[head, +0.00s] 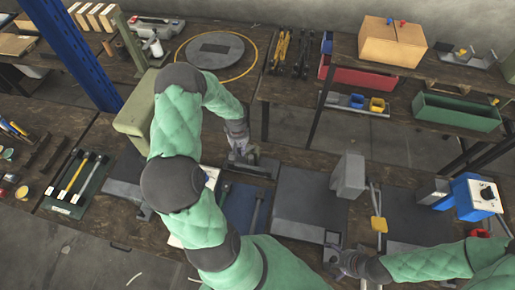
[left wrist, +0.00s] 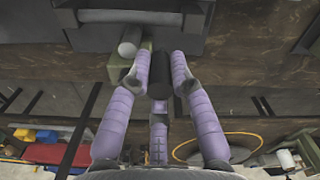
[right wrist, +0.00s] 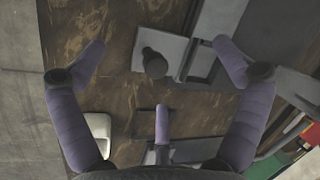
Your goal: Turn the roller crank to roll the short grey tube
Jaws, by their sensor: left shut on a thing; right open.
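My left gripper (head: 240,154) is at a low dark grey device (head: 262,168) on the bench, seemingly the roller. In the left wrist view its fingers (left wrist: 160,64) are shut on a dark cylindrical handle (left wrist: 158,80), seemingly the crank's. A short light grey cylinder (left wrist: 130,42), possibly the short grey tube, lies just left of the fingertips by the device's edge, with a green block (left wrist: 118,66) beside it.
A grey press (head: 348,176) stands right of the roller, and a blue and grey device (head: 478,196) further right. A tool mat (head: 68,208) lies at left. A green tray (head: 456,112) and cardboard box (head: 392,42) are on the back bench. My left arm hides part of the bench.

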